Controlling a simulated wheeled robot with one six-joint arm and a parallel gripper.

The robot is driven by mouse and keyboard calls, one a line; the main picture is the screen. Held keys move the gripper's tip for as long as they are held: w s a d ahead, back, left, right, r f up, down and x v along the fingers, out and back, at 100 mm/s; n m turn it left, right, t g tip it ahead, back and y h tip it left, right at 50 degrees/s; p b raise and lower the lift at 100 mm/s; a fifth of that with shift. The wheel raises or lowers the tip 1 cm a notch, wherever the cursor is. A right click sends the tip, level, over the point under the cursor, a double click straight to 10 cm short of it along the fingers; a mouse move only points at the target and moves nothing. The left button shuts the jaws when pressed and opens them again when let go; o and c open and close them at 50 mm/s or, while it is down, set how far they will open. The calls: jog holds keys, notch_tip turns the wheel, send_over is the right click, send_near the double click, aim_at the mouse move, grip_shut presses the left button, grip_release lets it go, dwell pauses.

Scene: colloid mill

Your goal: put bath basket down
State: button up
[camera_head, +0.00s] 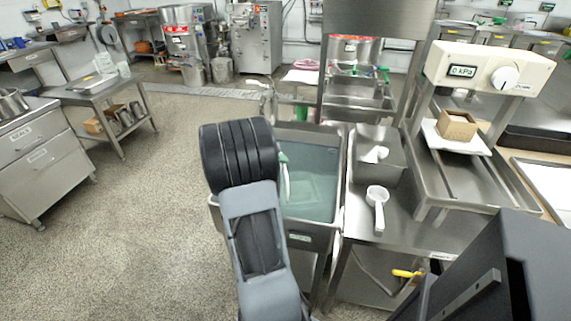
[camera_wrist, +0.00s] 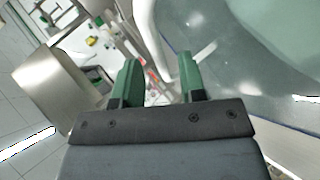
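The bath (camera_head: 312,222) is a steel tank of greenish water in the middle of the head view, and its water (camera_wrist: 240,60) fills the right of the wrist view. I cannot make out a whole basket. A white curved bar (camera_head: 285,183) shows beside my arm over the bath's left side; I cannot tell if it belongs to the basket. My gripper (camera_wrist: 160,75) shows two green fingers apart with a visible gap. A white bar (camera_wrist: 146,35) runs behind that gap, and I see no clear grip on it. In the head view my arm hides most of the gripper.
A low steel table (camera_head: 95,92) stands at the left. The floor (camera_head: 120,235) left of the bath is clear.

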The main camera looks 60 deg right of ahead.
jog(key=v, duration=0.8)
jog(key=s+a+n+t+y, duration=0.1)
jog(key=a+n+t+y, duration=0.2)
jog(key=a, duration=1.4)
jog(key=s+a+n+t+y, duration=0.2)
jog(key=a+n+t+y, duration=0.2)
jog(key=a, duration=1.3)
jog(key=y, duration=0.3)
jog(key=shift+n+t+y, duration=0.3)
jog(key=shift+y, duration=0.1)
jog(key=shift+s+p, duration=0.1)
jog(key=shift+p, duration=0.25)
